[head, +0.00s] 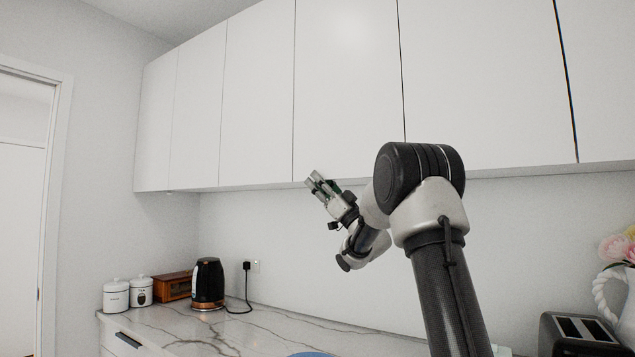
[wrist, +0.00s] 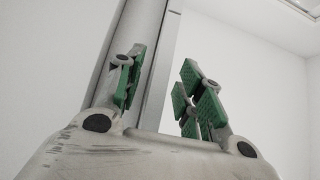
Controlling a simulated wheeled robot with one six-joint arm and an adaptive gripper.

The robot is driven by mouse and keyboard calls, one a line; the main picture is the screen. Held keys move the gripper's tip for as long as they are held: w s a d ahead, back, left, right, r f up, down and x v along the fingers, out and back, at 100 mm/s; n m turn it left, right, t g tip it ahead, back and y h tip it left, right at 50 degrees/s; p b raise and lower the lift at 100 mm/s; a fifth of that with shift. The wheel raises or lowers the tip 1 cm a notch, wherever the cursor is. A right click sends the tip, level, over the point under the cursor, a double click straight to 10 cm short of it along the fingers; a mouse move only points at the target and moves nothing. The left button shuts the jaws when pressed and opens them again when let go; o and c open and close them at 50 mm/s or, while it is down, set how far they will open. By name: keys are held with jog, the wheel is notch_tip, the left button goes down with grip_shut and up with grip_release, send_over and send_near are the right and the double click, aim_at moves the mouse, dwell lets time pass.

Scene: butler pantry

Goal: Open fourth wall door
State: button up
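The wall doors are flat white panels in a row without visible handles. The fourth wall door (head: 347,85), counted from the left, looks shut in the head view. My gripper (head: 318,184) is at this door's bottom edge, near its left corner, with fingers pointing up and left. In the wrist view my gripper (wrist: 158,92) is open, its green-padded fingers apart. A pale upright edge shows in the gap between them. I cannot tell whether the fingers touch the door or straddle its edge.
Other wall doors (head: 258,95) continue on both sides. Below, the marble counter (head: 260,335) holds a black kettle (head: 208,283), white canisters (head: 116,296), a wooden box (head: 173,286) and a toaster (head: 582,335). A white jug (head: 627,310) with flowers stands at right. The wall under the cabinets is mostly clear.

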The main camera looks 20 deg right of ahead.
jog(key=shift+w+a+r, duration=0.25)
jog(key=shift+w+r, duration=0.05)
jog(key=shift+r, duration=0.1)
grip_shut()
jog(key=shift+a, duration=0.1)
